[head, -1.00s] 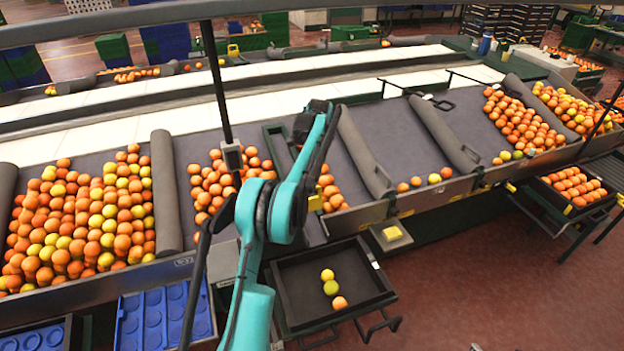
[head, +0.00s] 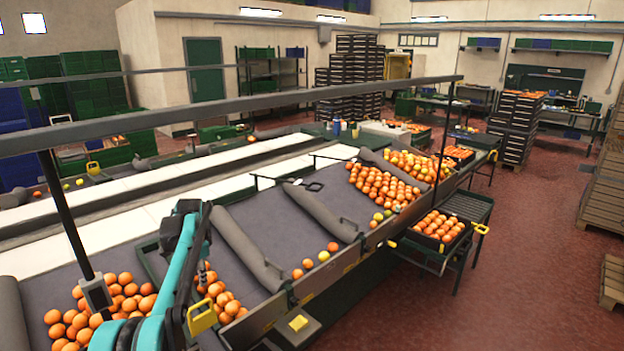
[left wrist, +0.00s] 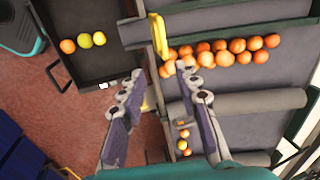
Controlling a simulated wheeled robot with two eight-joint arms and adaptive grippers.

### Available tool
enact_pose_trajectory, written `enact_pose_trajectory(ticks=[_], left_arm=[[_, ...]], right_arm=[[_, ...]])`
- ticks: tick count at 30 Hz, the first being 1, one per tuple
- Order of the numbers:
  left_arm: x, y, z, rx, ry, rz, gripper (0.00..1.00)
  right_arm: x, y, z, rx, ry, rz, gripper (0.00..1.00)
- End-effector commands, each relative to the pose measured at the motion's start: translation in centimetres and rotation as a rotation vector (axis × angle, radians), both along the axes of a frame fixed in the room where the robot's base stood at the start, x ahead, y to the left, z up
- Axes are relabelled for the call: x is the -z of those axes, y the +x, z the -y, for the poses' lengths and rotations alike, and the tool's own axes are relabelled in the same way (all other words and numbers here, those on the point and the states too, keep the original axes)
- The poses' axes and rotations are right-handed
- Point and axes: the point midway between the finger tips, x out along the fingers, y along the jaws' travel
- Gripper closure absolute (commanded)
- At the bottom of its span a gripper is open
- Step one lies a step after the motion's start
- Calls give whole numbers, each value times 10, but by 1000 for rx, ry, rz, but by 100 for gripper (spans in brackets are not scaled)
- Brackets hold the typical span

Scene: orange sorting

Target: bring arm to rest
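My left arm (head: 178,275), teal and dark, rises at the lower left of the head view over the sorting table. Its gripper is mostly hidden there behind the arm. In the left wrist view the left gripper (left wrist: 160,71) is open, its two fingers apart with nothing between them. Loose oranges (left wrist: 236,52) lie beyond the fingertips on the grey table surface. A dark tray (left wrist: 95,68) with an orange and two yellowish fruits is at the upper left of that view. My right gripper is not in view.
Grey padded dividers (head: 240,245) split the sloping table. Piled oranges (head: 383,190) lie in a far bay. A crate of oranges (head: 438,228) stands on a side stand. A metal rail (head: 300,100) crosses above. Red floor (head: 500,300) is open at the right.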

Motion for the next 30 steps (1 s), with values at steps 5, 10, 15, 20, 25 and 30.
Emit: enact_pose_trajectory(ticks=[5,10,15,20,25,30], left_arm=[[-24,-39,49,-82,-23,85,68],[-36,-93,97,-181,-66,180,68],[-29,-158,140,-278,-121,268,68],[-4,-224,175,-368,-189,346,68],[41,-291,204,-462,-271,419,68],[88,-340,223,-538,-346,471,68]], right_arm=[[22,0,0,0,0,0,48],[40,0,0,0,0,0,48],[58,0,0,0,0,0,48],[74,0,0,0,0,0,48],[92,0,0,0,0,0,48],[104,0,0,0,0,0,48]])
